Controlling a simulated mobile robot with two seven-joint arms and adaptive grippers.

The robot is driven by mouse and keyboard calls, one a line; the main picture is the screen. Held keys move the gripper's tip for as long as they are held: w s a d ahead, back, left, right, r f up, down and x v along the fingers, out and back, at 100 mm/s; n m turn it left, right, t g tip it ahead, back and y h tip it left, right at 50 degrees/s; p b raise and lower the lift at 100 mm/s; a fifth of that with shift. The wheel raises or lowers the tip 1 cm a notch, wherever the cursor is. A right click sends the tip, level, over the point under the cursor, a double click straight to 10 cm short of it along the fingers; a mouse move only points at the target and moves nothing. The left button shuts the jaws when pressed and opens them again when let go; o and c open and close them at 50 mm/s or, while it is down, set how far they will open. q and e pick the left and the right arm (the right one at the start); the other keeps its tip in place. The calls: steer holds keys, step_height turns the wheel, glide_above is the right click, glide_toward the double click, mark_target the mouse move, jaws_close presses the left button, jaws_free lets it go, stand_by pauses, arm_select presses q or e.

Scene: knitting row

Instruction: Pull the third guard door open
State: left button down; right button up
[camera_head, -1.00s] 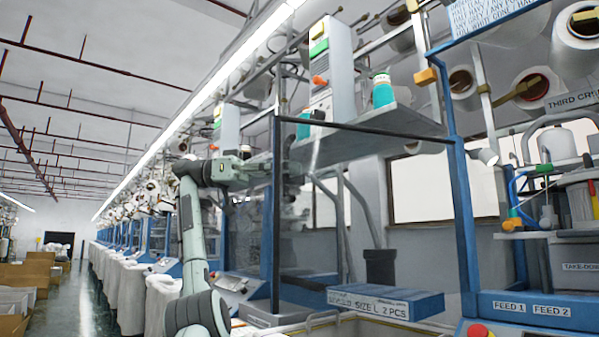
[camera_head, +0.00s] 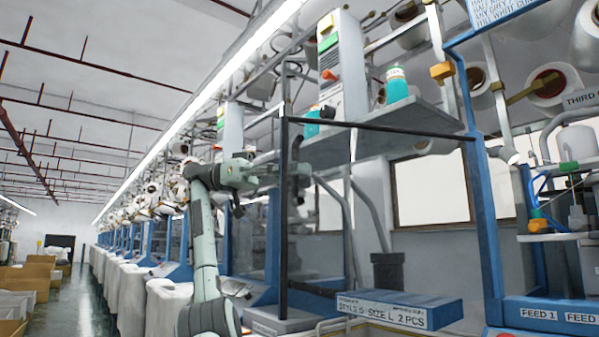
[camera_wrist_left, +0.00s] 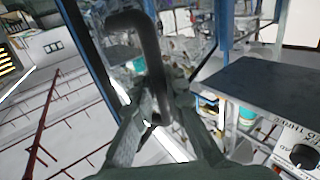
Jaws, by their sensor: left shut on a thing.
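The third guard door is a clear panel in a thin dark frame (camera_head: 380,127). Its top bar runs left from a blue post of the machine, and its free upright edge (camera_head: 284,250) stands at the left, swung out from the machine. The fingertips are partly hidden in the head view. My right gripper is not in view.
A sign reading "THIRD" (camera_head: 580,98) hangs at the right. A shelf (camera_head: 410,118) with teal bottles sits behind the door's top. A blue labelled box (camera_head: 395,311) lies low by the door. Similar machines recede left beside an open aisle (camera_head: 75,305).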

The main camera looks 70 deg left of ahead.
arm_select(q)
steer(key=shift+s+r, duration=0.1)
steer(key=shift+s, duration=0.1)
steer(key=c, duration=1.6)
jaws_free()
steer(key=shift+s, duration=0.2)
steer(key=shift+o, duration=0.3)
steer(key=shift+w, duration=0.15)
steer(key=shift+w, duration=0.1)
